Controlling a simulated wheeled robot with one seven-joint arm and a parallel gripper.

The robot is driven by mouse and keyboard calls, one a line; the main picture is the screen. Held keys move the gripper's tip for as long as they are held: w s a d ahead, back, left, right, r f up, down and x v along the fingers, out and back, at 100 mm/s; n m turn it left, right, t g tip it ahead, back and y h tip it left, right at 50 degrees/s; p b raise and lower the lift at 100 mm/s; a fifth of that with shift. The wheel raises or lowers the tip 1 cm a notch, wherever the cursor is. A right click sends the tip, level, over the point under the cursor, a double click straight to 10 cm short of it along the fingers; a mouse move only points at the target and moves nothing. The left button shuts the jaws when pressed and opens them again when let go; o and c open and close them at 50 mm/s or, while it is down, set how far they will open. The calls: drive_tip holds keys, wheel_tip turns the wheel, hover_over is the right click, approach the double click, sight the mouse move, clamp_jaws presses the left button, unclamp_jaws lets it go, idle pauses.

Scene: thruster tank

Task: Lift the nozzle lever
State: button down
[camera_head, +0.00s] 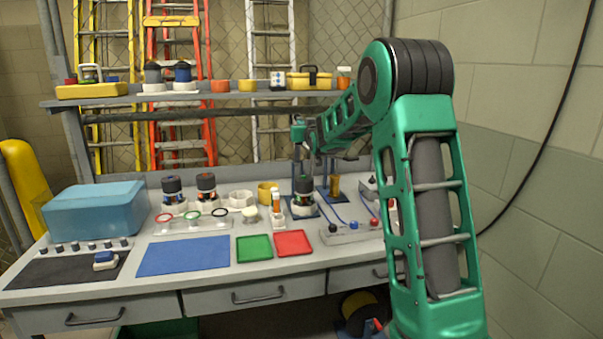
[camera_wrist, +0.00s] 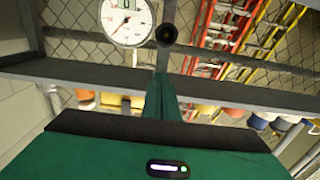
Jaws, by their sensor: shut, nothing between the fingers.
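I cannot clearly make out the nozzle lever in either view. In the head view, my gripper (camera_head: 312,158) is small and partly hidden by my own arm, at the back of the bench near blue-based stands (camera_head: 321,186). A thruster unit (camera_head: 304,194) with a dark top sits below it. In the wrist view, my gripper's fingers (camera_wrist: 161,98) are together with nothing between them. Ahead of them are a white dial gauge (camera_wrist: 127,22) and a dark round knob (camera_wrist: 166,34) by a grey upright. I cannot tell whether the fingers touch anything.
A grey shelf (camera_head: 225,96) runs above the bench's back. A grey block with colored knobs (camera_head: 350,232) stands at front right. Red (camera_head: 293,243) and green (camera_head: 254,248) trays, a blue mat (camera_head: 184,256) and a blue bin (camera_head: 95,210) lie leftward. The blue mat is clear.

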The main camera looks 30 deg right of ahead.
drive_tip(key=shift+r+x, duration=0.25)
drive_tip(key=shift+x, duration=0.95)
drive_tip(key=shift+r+x, duration=0.25)
drive_tip(key=shift+x, duration=1)
drive_tip(key=v, duration=0.7)
